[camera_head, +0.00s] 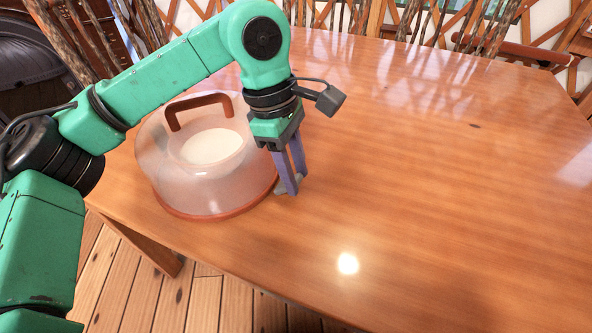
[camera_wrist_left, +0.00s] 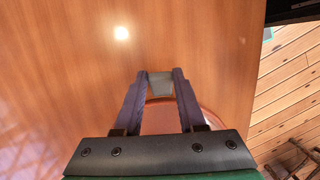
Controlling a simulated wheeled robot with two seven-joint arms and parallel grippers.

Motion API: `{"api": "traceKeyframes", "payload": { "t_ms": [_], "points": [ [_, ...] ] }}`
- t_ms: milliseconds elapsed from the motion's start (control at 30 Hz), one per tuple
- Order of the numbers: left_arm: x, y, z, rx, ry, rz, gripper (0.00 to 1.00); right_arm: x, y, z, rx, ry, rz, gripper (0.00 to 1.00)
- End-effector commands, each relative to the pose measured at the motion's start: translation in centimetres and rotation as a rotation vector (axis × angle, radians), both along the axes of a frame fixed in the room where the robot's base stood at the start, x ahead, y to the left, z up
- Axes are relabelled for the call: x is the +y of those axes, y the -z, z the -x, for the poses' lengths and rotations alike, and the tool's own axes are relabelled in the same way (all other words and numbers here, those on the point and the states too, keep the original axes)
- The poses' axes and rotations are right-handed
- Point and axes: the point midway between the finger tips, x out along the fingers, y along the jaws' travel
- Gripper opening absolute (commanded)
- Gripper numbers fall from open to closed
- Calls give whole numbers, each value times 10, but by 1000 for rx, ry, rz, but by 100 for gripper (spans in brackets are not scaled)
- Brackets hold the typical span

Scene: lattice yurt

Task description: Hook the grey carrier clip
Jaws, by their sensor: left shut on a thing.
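A cake carrier (camera_head: 205,160) stands on the table, with a clear dome, a brown top handle (camera_head: 200,108) and a reddish-brown base (camera_head: 215,213). A pale round thing (camera_head: 212,146) shows through the dome. My left gripper (camera_head: 289,188) points down at the carrier's right side. Its purple fingers are shut on the grey clip (camera_wrist_left: 160,84) at the rim of the base, which also shows in the left wrist view (camera_wrist_left: 185,109). In the head view the fingers largely hide the clip, and I cannot tell whether it is hooked. My right gripper is not in view.
The wooden table (camera_head: 430,190) is clear to the right of the carrier, with a bright glare spot near the front. Its front edge drops to a plank floor (camera_head: 150,290). Branch-like chair backs (camera_head: 345,18) stand along the far side.

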Motion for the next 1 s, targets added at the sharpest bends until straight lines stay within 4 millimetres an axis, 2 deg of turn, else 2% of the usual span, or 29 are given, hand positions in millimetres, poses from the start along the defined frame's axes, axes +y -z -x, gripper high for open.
{"api": "traceKeyframes", "payload": {
  "t_ms": [167,200,267,567,667,767,1000],
  "points": [
    [0,-1,0,-1,0,0,0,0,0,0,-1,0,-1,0],
    [0,-1,0,-1,0,0,51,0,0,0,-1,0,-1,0],
    [0,-1,0,-1,0,0,70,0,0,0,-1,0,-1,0],
    [0,-1,0,0,0,-1,70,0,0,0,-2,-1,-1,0],
    [1,-10,-1,-3,-1,0,70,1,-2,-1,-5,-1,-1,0],
    [5,-30,-2,-3,-2,2,70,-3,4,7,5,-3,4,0],
    [21,-102,-8,-3,-2,1,70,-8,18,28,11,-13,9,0]
  ]
}}
